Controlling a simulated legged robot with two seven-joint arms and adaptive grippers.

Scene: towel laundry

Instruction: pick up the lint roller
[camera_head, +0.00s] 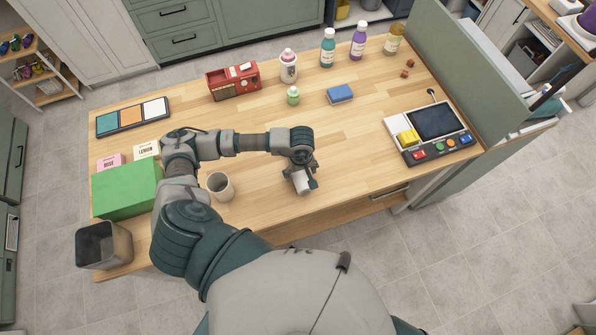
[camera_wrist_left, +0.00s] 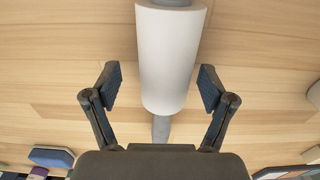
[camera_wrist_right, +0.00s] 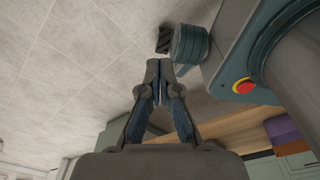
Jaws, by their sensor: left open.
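The lint roller (camera_wrist_left: 168,55) is a white cylinder with a grey handle, lying on the wooden table. In the head view the white roll (camera_head: 301,186) shows near the table's front edge, partly hidden by my left gripper (camera_head: 302,177). In the left wrist view my left gripper (camera_wrist_left: 160,85) is open, with one finger on each side of the roller and a gap at both sides. My right gripper (camera_wrist_right: 160,75) shows only in its own wrist view, empty, with its fingertips together, away from the tabletop.
A beige mug (camera_head: 220,186) stands left of the left gripper, near my forearm. A green box (camera_head: 126,190) and a grey bin (camera_head: 104,246) are further left. A button console (camera_head: 432,128) is at right.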

